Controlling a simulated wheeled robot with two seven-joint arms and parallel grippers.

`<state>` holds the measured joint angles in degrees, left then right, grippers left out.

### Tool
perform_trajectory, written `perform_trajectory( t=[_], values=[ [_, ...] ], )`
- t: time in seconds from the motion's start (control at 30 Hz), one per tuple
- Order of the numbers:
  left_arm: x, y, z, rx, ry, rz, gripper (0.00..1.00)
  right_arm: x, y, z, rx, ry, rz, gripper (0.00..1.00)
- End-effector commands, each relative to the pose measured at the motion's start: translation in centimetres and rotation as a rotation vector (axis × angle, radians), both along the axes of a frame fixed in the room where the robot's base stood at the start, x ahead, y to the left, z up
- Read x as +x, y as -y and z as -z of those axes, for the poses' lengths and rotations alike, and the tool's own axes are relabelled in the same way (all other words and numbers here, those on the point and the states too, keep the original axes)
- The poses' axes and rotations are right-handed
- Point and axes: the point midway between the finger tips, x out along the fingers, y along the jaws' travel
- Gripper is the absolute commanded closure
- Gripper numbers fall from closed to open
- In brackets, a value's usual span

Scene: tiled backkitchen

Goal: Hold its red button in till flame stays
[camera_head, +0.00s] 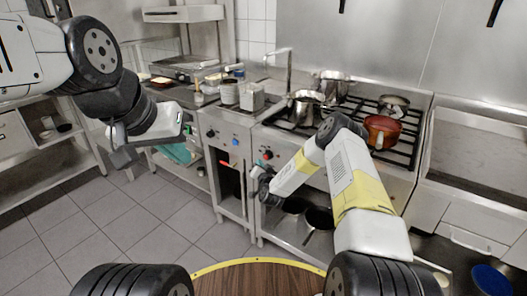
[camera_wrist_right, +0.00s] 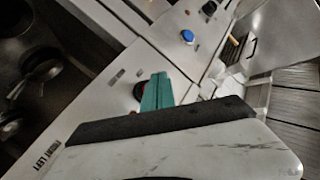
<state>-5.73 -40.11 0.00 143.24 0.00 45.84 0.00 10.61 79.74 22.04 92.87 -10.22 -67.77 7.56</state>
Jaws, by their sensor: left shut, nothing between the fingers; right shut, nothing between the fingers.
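The red button (camera_head: 268,155) is on the front panel of the stove, near its left end. My right gripper (camera_head: 263,180) is shut and empty, close in front of the panel by the button. I cannot tell whether the fingertip touches the button. My left gripper (camera_head: 123,156) is shut and empty, held up in front of the left counter. No flame can be made out.
A blue button (camera_head: 236,142) is on the panel to the left; it also shows in the wrist view (camera_wrist_right: 187,37). Steel pots (camera_head: 305,107) and an orange-red pot (camera_head: 382,131) stand on the burners. A round wooden top (camera_head: 258,280) is in front. The tiled floor at left is clear.

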Motion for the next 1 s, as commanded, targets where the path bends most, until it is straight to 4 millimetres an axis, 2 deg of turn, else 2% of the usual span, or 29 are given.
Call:
perform_trajectory(
  t=[0.3, 1.0],
  values=[
    [0.0, 0.0, 0.0, 0.0, 0.0, 0.0, 1.0, 1.24, 0.91, 0.01, -0.001, -0.001, -0.001, 1.0],
    [0.0, 0.0, 0.0, 0.0, 0.0, 0.0, 1.0, 1.22, 0.88, 0.01, -0.001, -0.001, -0.001, 1.0]
  ],
)
